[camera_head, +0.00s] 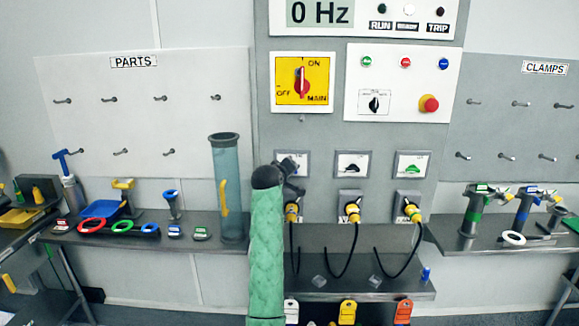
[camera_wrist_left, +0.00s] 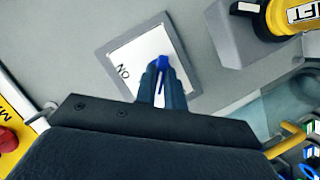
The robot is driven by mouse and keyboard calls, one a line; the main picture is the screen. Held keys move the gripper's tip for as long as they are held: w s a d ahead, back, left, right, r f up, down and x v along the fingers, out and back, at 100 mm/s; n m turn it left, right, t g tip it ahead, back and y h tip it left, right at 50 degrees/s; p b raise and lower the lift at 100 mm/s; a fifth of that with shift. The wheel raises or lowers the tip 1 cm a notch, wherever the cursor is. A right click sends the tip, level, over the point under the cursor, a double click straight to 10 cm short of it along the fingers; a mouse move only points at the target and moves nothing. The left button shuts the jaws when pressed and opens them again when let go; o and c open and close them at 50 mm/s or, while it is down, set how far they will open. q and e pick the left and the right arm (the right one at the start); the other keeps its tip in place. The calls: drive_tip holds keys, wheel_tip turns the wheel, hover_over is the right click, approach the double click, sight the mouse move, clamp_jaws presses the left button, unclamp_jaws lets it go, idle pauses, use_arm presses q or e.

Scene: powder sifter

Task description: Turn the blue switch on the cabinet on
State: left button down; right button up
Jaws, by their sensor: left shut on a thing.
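My left gripper (camera_head: 292,177) is at the leftmost of three small framed switch panels on the cabinet (camera_head: 325,205). In the left wrist view, the fingertips of my left gripper (camera_wrist_left: 162,78) are closed around the blue switch (camera_wrist_left: 161,61) on a white plate (camera_wrist_left: 140,48) with a grey frame. An "ON" label (camera_wrist_left: 122,70) shows beside the switch. The fingers hide part of the switch, so its exact angle is hard to tell. In the head view my gripper hides the blue switch. My right gripper is not in view.
Black (camera_head: 351,167) and green (camera_head: 412,168) switches are to the right. Yellow plugs with black cables, like the middle plug (camera_head: 352,212), sit below the panels. A clear blue cylinder (camera_head: 228,190) stands left of my arm. The red main switch (camera_head: 302,83) is above.

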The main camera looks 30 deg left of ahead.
use_arm(q)
drive_tip(key=m+g+y+p, duration=0.1)
drive_tip(key=m, duration=0.1)
drive_tip(key=m+g+y+p, duration=0.1)
drive_tip(key=m+p, duration=0.1)
drive_tip(key=m+g+y+p, duration=0.1)
drive_tip(key=m, duration=0.2)
drive_tip(key=shift+w+d+r+y+p, duration=0.2)
drive_tip(key=shift+d+y+p, duration=0.05)
drive_tip(key=shift+y+p, duration=0.05)
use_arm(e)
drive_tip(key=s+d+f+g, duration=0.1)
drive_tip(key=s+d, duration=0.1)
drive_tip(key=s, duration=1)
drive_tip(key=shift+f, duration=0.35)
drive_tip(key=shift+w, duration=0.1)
use_arm(q)
drive_tip(key=c, duration=1.5)
unclamp_jaws()
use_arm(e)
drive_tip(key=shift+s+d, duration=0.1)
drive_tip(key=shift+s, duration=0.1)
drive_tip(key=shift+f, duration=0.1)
